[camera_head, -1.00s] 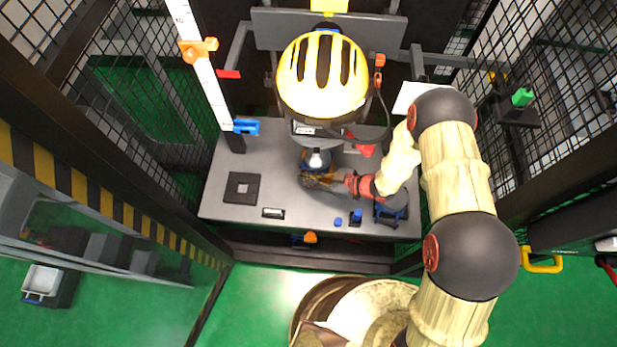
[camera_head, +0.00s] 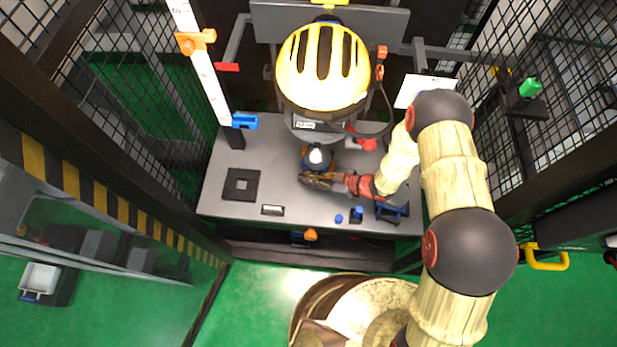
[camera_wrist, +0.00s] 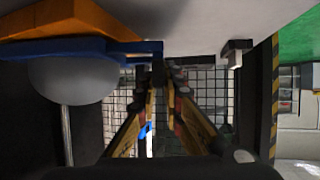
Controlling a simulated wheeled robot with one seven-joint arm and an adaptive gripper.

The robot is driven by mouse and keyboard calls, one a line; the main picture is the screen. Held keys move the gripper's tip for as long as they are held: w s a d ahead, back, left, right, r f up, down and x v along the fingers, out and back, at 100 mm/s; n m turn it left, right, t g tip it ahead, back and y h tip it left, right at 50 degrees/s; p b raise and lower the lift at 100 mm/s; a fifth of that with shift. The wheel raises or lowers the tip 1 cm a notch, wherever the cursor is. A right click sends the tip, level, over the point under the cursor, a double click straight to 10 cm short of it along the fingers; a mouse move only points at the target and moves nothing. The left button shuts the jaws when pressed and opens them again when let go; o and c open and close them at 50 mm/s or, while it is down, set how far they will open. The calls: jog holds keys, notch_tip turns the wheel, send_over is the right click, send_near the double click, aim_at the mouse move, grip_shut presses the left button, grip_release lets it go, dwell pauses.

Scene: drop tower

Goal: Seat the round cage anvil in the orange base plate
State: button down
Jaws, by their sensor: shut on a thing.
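The round anvil (camera_head: 316,157) is a pale dome in the middle of the bench, below the hanging helmet in the head view. In the wrist view, which sees the bench top upside down, the dome (camera_wrist: 75,82) joins a blue plate (camera_wrist: 88,49) with an arm reaching right. The orange base plate (camera_wrist: 65,18) lies against the bench beside the blue plate. Whether the blue plate is fully down in it I cannot tell. My gripper (camera_wrist: 162,78) is shut on the end of the blue arm. In the head view my gripper (camera_head: 318,180) sits just in front of the dome.
A yellow helmet (camera_head: 323,65) hangs on its carriage above the anvil. A black square block (camera_head: 241,184) lies at left on the bench (camera_head: 280,188). A white scale (camera_head: 205,75) rises at left.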

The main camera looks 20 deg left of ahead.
dwell(0.3)
jog(key=c, duration=2)
grip_release()
jog(key=shift+o, duration=0.8)
jog(key=shift+s+f, duration=0.1)
jog(key=shift+f, duration=0.05)
notch_tip(320, 180, up, 10)
jog(key=shift+r, duration=0.1)
